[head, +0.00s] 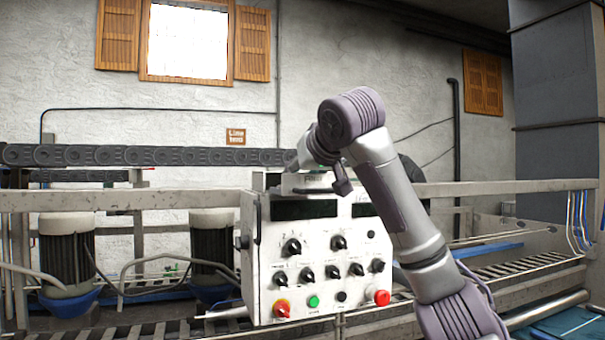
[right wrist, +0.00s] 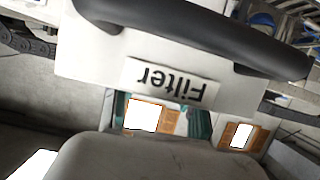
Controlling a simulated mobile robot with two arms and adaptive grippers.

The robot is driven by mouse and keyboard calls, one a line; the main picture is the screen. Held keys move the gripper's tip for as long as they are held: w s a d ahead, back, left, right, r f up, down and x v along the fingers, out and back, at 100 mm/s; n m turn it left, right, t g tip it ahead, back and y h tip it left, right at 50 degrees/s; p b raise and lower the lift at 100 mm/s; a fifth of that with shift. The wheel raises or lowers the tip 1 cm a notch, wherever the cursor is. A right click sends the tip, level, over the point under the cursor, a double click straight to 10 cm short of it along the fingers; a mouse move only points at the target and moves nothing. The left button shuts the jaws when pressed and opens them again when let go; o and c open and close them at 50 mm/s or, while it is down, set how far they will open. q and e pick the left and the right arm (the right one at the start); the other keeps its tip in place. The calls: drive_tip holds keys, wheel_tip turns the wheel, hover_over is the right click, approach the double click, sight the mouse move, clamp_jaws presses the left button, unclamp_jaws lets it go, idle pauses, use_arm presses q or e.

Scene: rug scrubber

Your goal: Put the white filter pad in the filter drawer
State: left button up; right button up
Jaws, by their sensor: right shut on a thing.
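My right gripper (head: 318,165) is up above the control box in the head view, mostly hidden behind my own arm's elbow; its fingertips do not show. A pale slab with rounded corners, which looks like the white filter pad (right wrist: 155,158), fills the bottom of the right wrist view close to the camera. My right gripper appears shut on it. The filter drawer (right wrist: 92,60) shows as a white front with an upside-down "Filter" label and a black handle (right wrist: 210,38) above the label in that view. Whether the drawer is open cannot be told. My left gripper is not in view.
A white control box (head: 325,250) with knobs and buttons stands in the middle. A pale frame rail (head: 120,200) runs across the machine. Motors (head: 68,255) stand at the left, and rollers (head: 525,265) lie at the right. A grey column (head: 560,110) stands at the far right.

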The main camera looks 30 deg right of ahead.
drive_tip(key=o, duration=0.9)
drive_tip(key=shift+o, duration=1.1)
drive_tip(key=shift+w+d, duration=0.1)
drive_tip(key=shift+d, duration=0.05)
drive_tip(key=shift+r, duration=0.15)
drive_tip(key=b+v, duration=0.5)
drive_tip(key=v, duration=0.7)
